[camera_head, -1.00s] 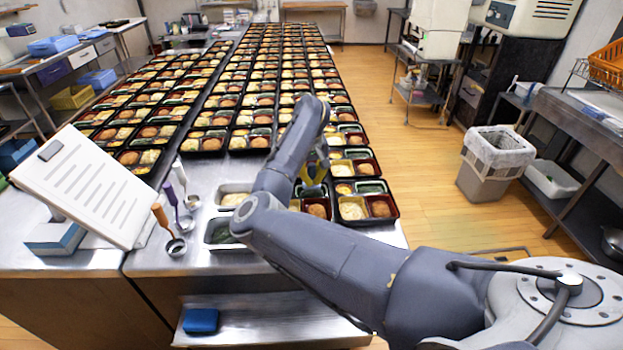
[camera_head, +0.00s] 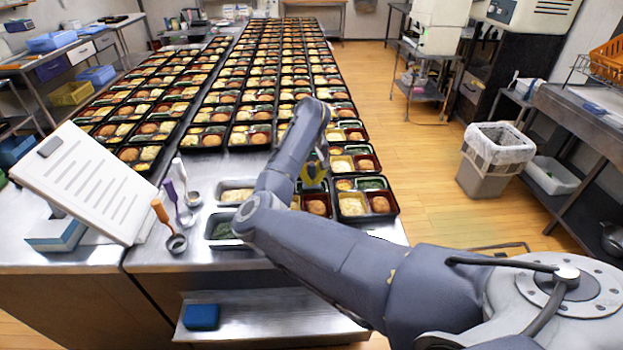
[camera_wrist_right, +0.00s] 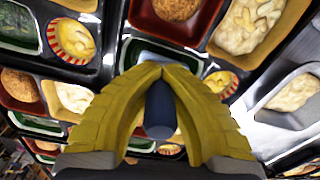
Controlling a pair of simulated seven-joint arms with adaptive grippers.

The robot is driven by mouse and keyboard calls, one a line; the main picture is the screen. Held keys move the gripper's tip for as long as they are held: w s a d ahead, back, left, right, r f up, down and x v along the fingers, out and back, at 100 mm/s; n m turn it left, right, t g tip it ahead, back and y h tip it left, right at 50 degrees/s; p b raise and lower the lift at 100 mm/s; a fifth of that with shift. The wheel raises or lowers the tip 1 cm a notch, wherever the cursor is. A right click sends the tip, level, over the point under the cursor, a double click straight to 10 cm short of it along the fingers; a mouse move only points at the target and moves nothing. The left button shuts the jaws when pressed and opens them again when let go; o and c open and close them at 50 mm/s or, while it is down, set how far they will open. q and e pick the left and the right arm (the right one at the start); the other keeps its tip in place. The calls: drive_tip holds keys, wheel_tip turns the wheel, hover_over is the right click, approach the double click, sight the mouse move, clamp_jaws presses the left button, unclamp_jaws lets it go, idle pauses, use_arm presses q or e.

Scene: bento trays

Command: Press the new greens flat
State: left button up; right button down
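My right gripper (camera_head: 314,178) is over the front trays in the head view, its yellow fingers partly hidden by my arm. In the right wrist view its fingertips (camera_wrist_right: 150,70) meet, over a green-rimmed compartment (camera_wrist_right: 192,60) between the fried food and the striped cup. Greens show in a neighbouring green compartment (camera_wrist_right: 18,28). The left gripper is not in view.
A metal pan with greens (camera_head: 222,228) and one with pale food (camera_head: 238,192) stand left of my arm. Scoops with white, purple and orange handles (camera_head: 160,212) lie beside them. A clipboard (camera_head: 85,180) stands at the left. Rows of filled trays (camera_head: 208,150) cover the table behind.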

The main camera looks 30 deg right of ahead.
sight(312, 164)
drive_tip(key=shift+f, duration=1)
idle(4.2)
drive_tip(key=shift+r, duration=4.05)
